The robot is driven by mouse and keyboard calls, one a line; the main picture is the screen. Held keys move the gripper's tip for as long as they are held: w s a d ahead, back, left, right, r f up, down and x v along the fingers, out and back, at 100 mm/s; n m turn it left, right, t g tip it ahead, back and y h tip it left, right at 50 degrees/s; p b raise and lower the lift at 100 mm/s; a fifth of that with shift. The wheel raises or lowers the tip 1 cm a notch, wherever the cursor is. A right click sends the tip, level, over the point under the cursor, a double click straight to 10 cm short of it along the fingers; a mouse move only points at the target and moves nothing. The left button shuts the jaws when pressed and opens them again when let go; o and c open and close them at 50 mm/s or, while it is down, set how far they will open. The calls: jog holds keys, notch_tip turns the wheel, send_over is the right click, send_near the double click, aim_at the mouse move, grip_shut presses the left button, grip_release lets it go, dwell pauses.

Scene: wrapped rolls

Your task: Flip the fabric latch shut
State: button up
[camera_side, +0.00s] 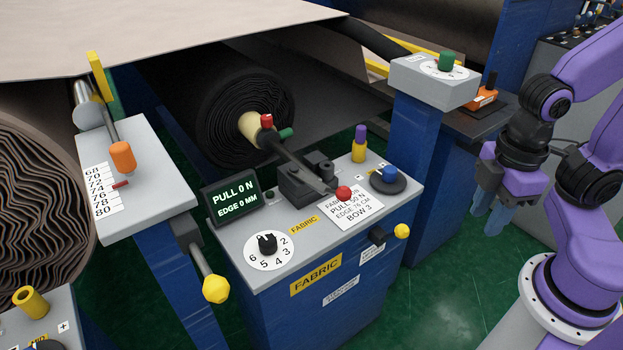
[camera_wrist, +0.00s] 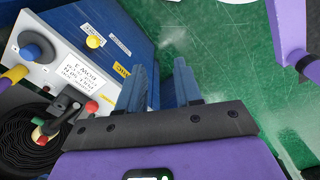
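The fabric console (camera_side: 320,275) has a blue body, a grey top and yellow FABRIC labels. On its top, a black block (camera_side: 297,185) holds the end of a dark shaft from the black roll (camera_side: 230,95). A red ball knob (camera_side: 343,193) sits at the front of this assembly, above the white card; I cannot tell for certain that it is the latch handle. The block also shows in the wrist view (camera_wrist: 70,98), at the left. My gripper (camera_side: 487,215) is to the right of the console, fingers down, apart from it. In the wrist view its fingers (camera_wrist: 160,85) are spread and empty.
A blue knob (camera_side: 389,176) and a yellow post with a purple top (camera_side: 359,145) stand on the console. A dial (camera_side: 268,245) and a display (camera_side: 232,201) are at left. A taller post (camera_side: 435,80) stands behind. Green floor (camera_side: 450,275) separates my arm from the console.

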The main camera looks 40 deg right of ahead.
jog(key=shift+w, duration=0.1)
grip_shut()
jog(key=w+a+m+h, duration=0.1)
jog(key=w+a+m, duration=0.4)
jog(key=w+m, duration=0.3)
jog(key=w+a+f+m+h, duration=0.1)
jog(key=w+a+m, duration=0.3)
jog(key=w+m, duration=0.5)
jog(key=w+a+m+t+h, duration=0.1)
jog(key=w+a+m, duration=0.4)
jog(key=w+m, duration=0.3)
jog(key=shift+w+a+f+m+h, duration=0.2)
jog(key=shift+w+a+m+h, duration=0.15)
jog(key=shift+m, duration=0.55)
